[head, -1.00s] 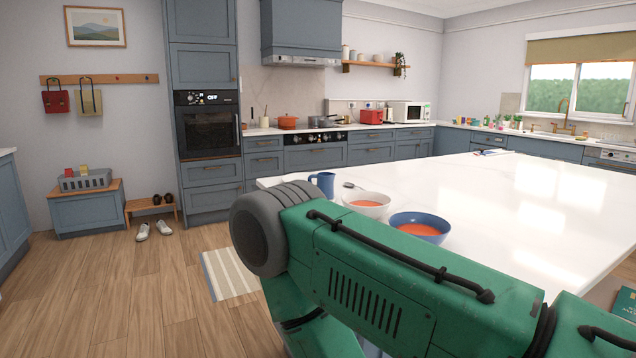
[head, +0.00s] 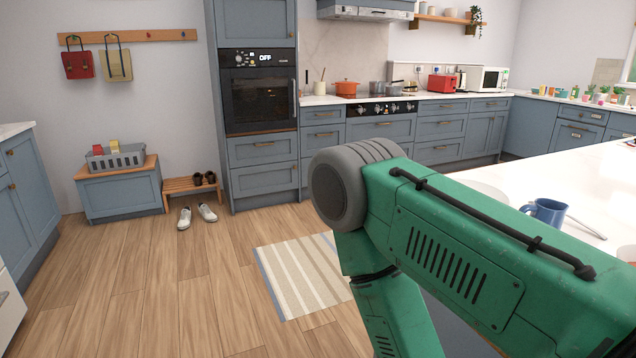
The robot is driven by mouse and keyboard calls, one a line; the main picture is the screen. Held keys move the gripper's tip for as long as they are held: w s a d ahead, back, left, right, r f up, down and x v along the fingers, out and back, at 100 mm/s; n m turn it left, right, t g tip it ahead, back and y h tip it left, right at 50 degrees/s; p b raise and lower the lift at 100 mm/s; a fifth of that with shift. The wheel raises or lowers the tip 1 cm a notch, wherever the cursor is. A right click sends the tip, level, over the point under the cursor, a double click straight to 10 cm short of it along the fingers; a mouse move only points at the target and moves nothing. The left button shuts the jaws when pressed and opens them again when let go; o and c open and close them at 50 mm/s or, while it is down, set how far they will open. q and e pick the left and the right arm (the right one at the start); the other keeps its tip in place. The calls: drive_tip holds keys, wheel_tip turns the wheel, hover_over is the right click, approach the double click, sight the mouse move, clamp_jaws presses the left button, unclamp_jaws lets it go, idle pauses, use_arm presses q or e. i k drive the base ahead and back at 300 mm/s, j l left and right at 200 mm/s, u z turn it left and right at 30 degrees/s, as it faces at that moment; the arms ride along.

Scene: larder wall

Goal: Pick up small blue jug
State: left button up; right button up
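The small blue jug (head: 548,211) stands upright on the white island worktop (head: 590,170) at the right of the head view. Its lower part is hidden behind a green arm of mine that comes in from the lower right. Neither gripper shows in this view. Nothing is seen touching the jug.
A spoon (head: 588,228) lies right of the jug. A striped rug (head: 300,275) lies on the open wooden floor (head: 150,290). A bench with a grey crate (head: 118,157) and shoes (head: 197,215) are at left.

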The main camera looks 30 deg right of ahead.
sight(551, 212)
drive_tip(key=i+z, duration=0.15)
drive_tip(key=i, duration=0.5)
drive_tip(key=i+j+z, duration=0.15)
drive_tip(key=i, duration=0.45)
drive_tip(key=i+j+z, duration=0.15)
drive_tip(key=i, duration=0.5)
drive_tip(key=i+z, duration=0.15)
drive_tip(key=z, duration=1.9)
